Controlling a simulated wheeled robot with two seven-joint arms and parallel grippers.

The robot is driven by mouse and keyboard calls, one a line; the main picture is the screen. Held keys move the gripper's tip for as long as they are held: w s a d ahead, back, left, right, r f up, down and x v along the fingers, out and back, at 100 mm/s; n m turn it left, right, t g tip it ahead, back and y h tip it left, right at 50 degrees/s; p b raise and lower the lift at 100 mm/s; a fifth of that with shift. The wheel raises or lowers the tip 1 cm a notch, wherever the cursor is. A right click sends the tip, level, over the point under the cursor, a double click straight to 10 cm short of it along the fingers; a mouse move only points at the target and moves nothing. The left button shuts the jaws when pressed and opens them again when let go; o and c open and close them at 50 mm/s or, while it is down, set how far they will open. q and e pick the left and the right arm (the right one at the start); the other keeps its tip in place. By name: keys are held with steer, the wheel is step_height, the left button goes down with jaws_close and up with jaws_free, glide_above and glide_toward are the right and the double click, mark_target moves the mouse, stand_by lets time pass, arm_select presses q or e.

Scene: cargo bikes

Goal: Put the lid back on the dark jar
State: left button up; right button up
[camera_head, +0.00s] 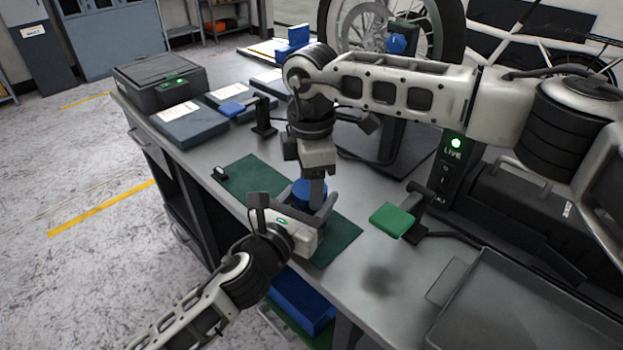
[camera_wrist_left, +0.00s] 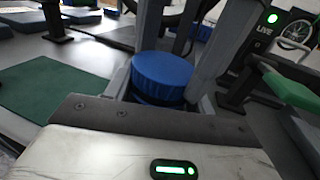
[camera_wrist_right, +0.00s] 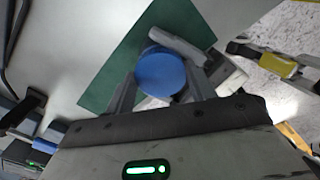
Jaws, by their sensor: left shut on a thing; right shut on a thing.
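The blue lid (camera_head: 309,191) is above the green mat, held between the fingers of my right gripper (camera_head: 317,188), which points down from above. In the left wrist view the round blue lid (camera_wrist_left: 162,74) sits level over the dark jar (camera_wrist_left: 150,99), of which only a thin strip shows. My left gripper (camera_head: 297,212) reaches in low from the front and is shut around the jar. The right wrist view shows the lid's top (camera_wrist_right: 160,72) between the right fingers. It hides the jar, so I cannot tell whether lid and jar are fully seated.
The green mat (camera_head: 245,178) lies on the grey workbench (camera_head: 375,260). A green block (camera_head: 392,219) on a black stand is to the right, near a grey tray (camera_head: 510,310). Dark flat boxes (camera_head: 190,124) and a black case (camera_head: 160,82) stand at the back left.

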arm_select(q)
steer(key=shift+d+r, duration=0.15)
steer(key=shift+r, duration=0.1)
arm_select(e)
steer(key=shift+s+f, duration=0.25)
steer(key=shift+f, duration=0.6)
steer(key=o, duration=0.6)
arm_select(q)
steer(key=shift+w+f, duration=0.1)
steer(key=shift+f, duration=0.1)
arm_select(e)
steer(key=shift+w+r, duration=0.1)
steer(key=shift+r, duration=2.05)
steer(key=c, duration=1)
steer(key=shift+f, duration=0.25)
